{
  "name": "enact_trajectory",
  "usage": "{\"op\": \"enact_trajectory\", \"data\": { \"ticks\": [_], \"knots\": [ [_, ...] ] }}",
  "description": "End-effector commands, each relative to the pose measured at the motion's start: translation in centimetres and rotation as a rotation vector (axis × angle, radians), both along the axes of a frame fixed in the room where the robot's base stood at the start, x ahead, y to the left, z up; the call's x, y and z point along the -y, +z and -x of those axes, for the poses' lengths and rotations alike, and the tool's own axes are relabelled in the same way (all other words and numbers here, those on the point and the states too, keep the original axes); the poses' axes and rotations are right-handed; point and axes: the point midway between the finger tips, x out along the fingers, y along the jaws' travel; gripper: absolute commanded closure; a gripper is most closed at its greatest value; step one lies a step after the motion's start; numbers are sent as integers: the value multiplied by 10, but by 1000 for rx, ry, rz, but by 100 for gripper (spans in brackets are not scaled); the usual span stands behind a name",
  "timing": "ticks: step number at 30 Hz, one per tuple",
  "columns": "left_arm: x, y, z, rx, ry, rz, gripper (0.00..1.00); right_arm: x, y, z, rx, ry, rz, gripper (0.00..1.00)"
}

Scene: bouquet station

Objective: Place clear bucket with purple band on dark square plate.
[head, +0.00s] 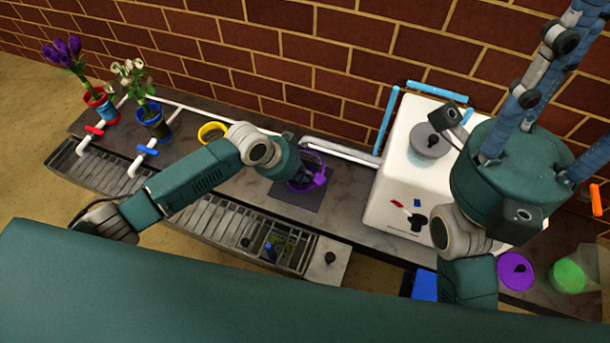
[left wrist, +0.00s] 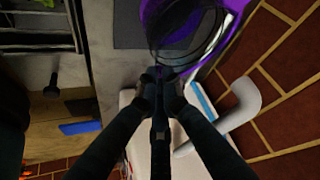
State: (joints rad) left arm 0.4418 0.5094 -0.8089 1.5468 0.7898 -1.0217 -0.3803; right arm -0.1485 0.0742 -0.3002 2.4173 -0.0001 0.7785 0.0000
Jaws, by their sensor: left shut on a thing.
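The clear bucket with a purple band (head: 320,179) is in the grasp of my left gripper (head: 304,179). It shows large in the left wrist view (left wrist: 232,22), with the gripper's closed fingers (left wrist: 160,77) at its near rim. The dark square plate (head: 297,200) lies on the counter beneath and beside the bucket; part of the plate (left wrist: 139,30) shows in the left wrist view. My gripper and arm hide much of the bucket in the head view. I cannot tell whether its bottom touches the plate. My right gripper is not seen.
Red (head: 101,106) and blue (head: 153,125) flower pots stand at the left, near a yellow ring-shaped container (head: 212,132). A white unit (head: 385,190) stands to the right. A metal grate (head: 220,221) runs along the front. A purple disc (head: 515,271) lies at the right.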

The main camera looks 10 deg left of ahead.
Motion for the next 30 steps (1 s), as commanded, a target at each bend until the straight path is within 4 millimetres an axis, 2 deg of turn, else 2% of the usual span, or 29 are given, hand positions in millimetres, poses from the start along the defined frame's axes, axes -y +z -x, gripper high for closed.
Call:
{"op": "enact_trajectory", "data": {
  "ticks": [11,15,25,27,30],
  "knots": [
    [1,-1,-1,3,-1,2,100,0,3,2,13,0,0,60],
    [0,-3,0,-1,0,0,76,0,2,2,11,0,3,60],
    [0,0,0,1,-1,1,76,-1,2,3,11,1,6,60],
    [-3,8,2,1,0,1,76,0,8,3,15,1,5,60],
    [-9,24,7,0,0,0,76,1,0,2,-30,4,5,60]
  ]
}}
